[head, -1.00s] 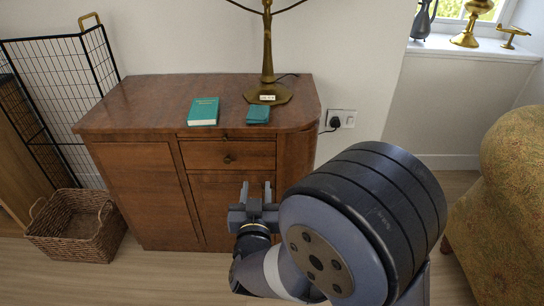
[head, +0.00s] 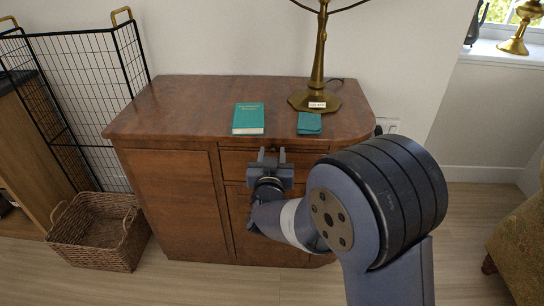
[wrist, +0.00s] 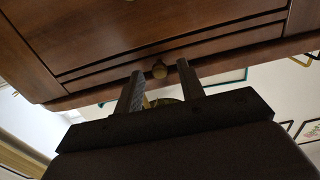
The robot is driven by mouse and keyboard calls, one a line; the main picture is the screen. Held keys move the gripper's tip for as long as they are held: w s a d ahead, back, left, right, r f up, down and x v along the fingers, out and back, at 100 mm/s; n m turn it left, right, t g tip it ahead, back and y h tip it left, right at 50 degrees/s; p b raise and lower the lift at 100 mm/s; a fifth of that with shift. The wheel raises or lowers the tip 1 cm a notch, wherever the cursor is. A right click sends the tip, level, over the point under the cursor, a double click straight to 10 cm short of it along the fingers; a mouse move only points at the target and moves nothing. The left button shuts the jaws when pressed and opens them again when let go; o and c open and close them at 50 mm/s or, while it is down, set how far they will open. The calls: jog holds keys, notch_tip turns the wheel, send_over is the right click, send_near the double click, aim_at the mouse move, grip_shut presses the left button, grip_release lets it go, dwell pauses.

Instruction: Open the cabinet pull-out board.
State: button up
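The wooden cabinet (head: 165,180) stands against the wall. Its pull-out board (head: 240,146) is a thin strip just under the top, flush with the front. In the wrist view, which looks upside down, the board (wrist: 110,74) carries a small round brass knob (wrist: 160,69). My gripper (head: 272,152) is in front of the board, pointing at the cabinet. In the wrist view its two fingers are apart, with the knob seen between and just beyond the fingertips (wrist: 160,68). Contact with the knob cannot be told. My arm hides much of the drawer and right door.
A green book (head: 248,118), a small teal box (head: 310,123) and a brass lamp (head: 318,60) stand on the cabinet top. A wicker basket (head: 98,232) and black wire rack (head: 75,90) are at left. An armchair (head: 522,245) is at right.

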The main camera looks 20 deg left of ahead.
grip_shut()
dwell(0.3)
jog(key=shift+s, duration=0.1)
jog(key=v, duration=2.5)
jog(key=shift+p, duration=0.3)
jog(key=shift+s+f, duration=0.1)
grip_release()
jog(key=shift+s, duration=0.1)
